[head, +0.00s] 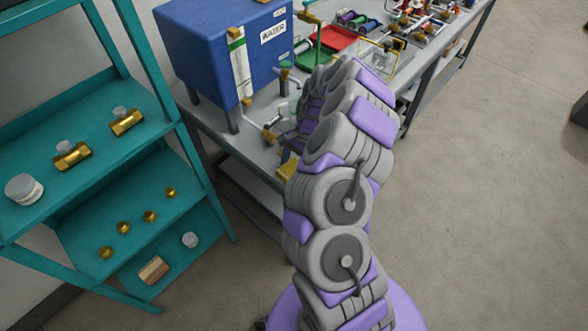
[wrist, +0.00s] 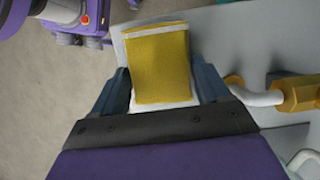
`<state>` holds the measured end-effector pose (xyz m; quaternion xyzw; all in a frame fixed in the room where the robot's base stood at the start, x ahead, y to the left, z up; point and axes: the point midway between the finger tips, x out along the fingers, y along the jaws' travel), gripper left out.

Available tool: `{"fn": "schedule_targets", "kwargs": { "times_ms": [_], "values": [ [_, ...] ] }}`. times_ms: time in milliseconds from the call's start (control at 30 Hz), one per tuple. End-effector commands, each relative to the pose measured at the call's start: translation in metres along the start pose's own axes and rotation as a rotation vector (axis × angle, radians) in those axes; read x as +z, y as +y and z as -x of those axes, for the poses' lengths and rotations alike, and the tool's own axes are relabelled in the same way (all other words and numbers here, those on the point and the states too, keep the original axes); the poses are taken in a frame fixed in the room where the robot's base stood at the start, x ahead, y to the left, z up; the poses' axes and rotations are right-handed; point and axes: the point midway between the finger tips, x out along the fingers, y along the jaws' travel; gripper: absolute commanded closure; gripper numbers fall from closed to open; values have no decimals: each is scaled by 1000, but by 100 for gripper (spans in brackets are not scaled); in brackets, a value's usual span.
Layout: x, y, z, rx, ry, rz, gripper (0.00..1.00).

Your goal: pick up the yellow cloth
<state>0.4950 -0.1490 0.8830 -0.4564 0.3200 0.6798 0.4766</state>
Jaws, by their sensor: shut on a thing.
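The yellow cloth (wrist: 158,62) is folded into a rectangle with a pale edge and shows in the wrist view between the two dark fingers of my gripper (wrist: 161,78). My gripper is shut on it. A white patch shows at the cloth's near end, by the gripper's base. In the head view my own arm hides the gripper; a small yellow patch (head: 287,168) shows beside the arm at the bench edge, and I cannot tell whether it is the cloth.
The grey bench (wrist: 240,48) carries a blue water tank (head: 225,60), a red tray (head: 336,39) and pipework. A brass fitting on white pipe (wrist: 295,94) lies right of my gripper. A teal shelf (head: 85,150) with brass parts stands left. Floor at right (head: 480,200) is clear.

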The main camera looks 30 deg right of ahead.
Motion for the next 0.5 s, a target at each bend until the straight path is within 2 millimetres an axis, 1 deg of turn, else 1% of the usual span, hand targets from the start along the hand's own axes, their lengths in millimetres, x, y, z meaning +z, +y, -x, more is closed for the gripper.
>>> {"fn": "schedule_targets", "kwargs": {
  "times_ms": [33,100,367,500],
  "values": [
    [1,0,-2,1,-4,1,50],
    [1,0,-1,1,-6,1,54],
    [-1,2,1,-1,-8,1,54],
    [3,2,9,-3,-8,0,55]
  ]
}}
